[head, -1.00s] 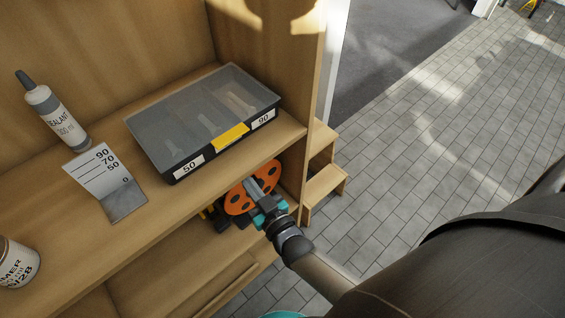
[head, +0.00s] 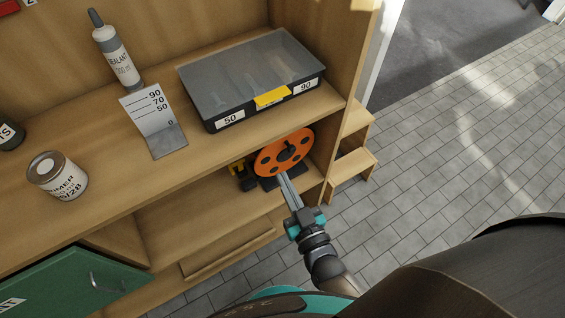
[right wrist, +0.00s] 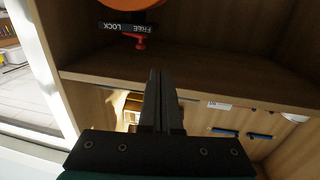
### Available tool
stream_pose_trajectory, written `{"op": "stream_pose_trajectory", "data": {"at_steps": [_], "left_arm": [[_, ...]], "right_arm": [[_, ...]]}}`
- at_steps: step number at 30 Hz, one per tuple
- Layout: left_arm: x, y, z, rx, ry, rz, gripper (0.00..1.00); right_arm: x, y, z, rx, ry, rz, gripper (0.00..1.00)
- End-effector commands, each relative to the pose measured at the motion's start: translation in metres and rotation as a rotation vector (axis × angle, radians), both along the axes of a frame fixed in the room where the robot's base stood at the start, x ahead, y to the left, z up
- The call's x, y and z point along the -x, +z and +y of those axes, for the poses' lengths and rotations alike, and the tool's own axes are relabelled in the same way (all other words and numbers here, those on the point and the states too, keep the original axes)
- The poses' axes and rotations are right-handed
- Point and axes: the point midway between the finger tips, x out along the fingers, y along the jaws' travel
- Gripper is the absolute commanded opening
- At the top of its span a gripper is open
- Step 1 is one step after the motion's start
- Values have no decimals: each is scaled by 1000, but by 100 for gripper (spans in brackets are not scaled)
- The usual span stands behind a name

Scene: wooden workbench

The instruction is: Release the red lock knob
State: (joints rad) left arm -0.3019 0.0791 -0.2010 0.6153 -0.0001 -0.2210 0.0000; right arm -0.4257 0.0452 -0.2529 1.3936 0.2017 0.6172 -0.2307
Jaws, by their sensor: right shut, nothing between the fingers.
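The red lock knob (right wrist: 141,43) shows in the right wrist view, just beneath a dark plate (right wrist: 125,28) lettered FREE and LOCK. The letters stand upside down, and the knob is nearer the word FREE in the picture. I cannot tell its setting. An orange disc (head: 284,152) with dark holes stands under the bench top. My right gripper (head: 284,178) is shut and empty, its tips in front of the disc's lower edge. In the right wrist view its fingers (right wrist: 158,76) point up, below the knob and apart from it. My left gripper is out of view.
The bench top above the disc carries a lidded parts case (head: 250,75), a scale card (head: 150,108), a sealant bottle (head: 118,62) and a primer can (head: 58,178). A side panel and wooden steps (head: 352,166) bound the right. The tiled floor is clear.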

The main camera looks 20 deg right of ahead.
Motion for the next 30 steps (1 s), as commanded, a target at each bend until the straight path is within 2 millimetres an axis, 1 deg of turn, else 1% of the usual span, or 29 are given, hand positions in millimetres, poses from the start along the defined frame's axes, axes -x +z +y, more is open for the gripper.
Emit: {"op": "stream_pose_trajectory", "data": {"at_steps": [1, 2, 7, 18, 25, 26, 28, 29, 30], "left_arm": [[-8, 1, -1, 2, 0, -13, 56], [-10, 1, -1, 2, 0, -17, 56], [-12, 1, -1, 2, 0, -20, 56], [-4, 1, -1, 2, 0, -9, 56], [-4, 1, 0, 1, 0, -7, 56], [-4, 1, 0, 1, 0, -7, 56], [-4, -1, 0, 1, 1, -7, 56], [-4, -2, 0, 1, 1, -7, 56], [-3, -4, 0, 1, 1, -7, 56]], "right_arm": [[7, 0, 1, -1, 0, 2, 0], [11, 0, 2, 0, 0, 1, 0], [21, 0, 3, 0, 1, -1, 0], [22, 0, 3, 0, 1, -1, 0], [22, 0, 3, 0, 1, 0, 0], [22, -2, 3, 1, 2, 4, 0], [23, -12, 3, 7, 8, 31, 0], [25, -21, 4, 12, 14, 56, 0], [27, -36, 3, 20, 23, 97, 0]]}}
